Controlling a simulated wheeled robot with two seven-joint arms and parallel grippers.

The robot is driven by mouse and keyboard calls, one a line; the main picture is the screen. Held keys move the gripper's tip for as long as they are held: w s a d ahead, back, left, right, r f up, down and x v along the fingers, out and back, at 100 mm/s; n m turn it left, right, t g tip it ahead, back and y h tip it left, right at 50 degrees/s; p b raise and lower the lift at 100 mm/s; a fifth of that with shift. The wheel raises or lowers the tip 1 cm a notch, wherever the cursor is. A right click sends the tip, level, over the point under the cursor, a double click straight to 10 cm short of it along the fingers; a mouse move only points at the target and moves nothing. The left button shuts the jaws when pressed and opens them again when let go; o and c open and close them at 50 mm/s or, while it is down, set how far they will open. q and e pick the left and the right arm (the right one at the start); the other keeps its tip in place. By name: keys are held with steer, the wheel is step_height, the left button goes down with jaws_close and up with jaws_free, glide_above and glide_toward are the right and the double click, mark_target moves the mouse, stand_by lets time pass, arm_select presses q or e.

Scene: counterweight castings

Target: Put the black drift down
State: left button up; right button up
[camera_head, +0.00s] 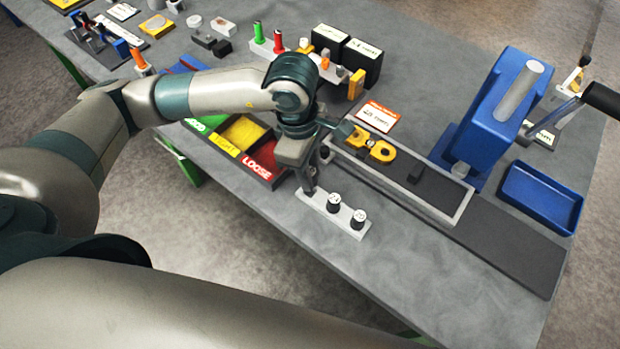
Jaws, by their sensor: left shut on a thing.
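My left gripper (309,186) points down over the left end of a small light-grey rack (345,214) near the table's front edge. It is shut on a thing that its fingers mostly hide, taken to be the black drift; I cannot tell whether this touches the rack. Two black-and-white round-topped pieces (333,202) (358,219) stand upright in the rack, to the right of the gripper. My right gripper is not in view.
Left of the gripper is a sorting tray with green, yellow and red LOOSE (257,167) compartments. Behind and right are a grey-edged tray with a yellow part (382,152), a blue press (497,115) and a blue bin (541,198).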

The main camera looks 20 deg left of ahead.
arm_select(q)
steer(key=shift+f+p, duration=0.25)
steer(key=shift+p, duration=0.1)
step_height(320, 180, down, 3)
steer(key=shift+r+p, duration=0.15)
steer(key=shift+p, duration=0.7)
steer(key=shift+f, duration=0.3)
steer(key=shift+f+b, duration=0.25)
steer(key=shift+b, duration=0.05)
steer(key=o, duration=1)
steer(key=shift+o, duration=0.2)
